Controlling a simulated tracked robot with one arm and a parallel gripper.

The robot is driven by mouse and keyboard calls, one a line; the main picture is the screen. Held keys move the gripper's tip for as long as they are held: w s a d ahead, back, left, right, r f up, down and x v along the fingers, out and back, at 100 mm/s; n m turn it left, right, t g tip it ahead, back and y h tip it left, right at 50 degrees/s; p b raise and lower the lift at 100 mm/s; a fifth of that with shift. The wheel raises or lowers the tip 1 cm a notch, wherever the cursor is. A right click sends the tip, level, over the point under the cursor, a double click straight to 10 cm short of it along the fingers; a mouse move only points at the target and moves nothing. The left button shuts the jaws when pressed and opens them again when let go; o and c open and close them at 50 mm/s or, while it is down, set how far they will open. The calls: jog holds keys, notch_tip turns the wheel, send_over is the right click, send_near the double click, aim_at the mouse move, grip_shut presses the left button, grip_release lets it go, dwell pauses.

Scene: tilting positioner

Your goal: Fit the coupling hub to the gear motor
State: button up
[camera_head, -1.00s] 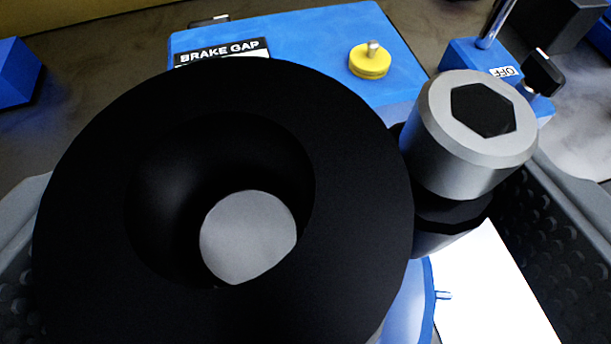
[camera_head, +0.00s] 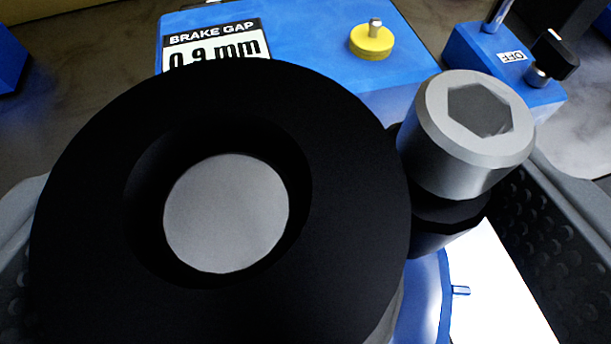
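The coupling hub (camera_head: 350,200) is a thick black ring filling the left and middle of the view. A silver socket-head screw (camera_head: 465,130) stands at its right side. My gripper (camera_head: 295,185) has its grey fingers with dimpled pads at the left and right edges, shut around the hub.
A blue block with a label reading "BRAKE GAP 0.9 mm" (camera_head: 215,45) and a yellow knob (camera_head: 371,41) lies beyond the hub. A blue switch box marked "OFF" (camera_head: 500,60) is at upper right. A bright white surface (camera_head: 490,290) shows at lower right.

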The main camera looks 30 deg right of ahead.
jog(key=shift+f, duration=0.25)
dwell(0.3)
jog(key=o, duration=1.2)
jog(key=shift+o, duration=0.2)
jog(key=p+v, duration=0.1)
jog(key=v, duration=1.2)
jog(key=shift+s+a, duration=0.2)
jog(key=shift+s, duration=0.1)
jog(key=shift+r, duration=0.1)
jog(key=shift+r, duration=0.1)
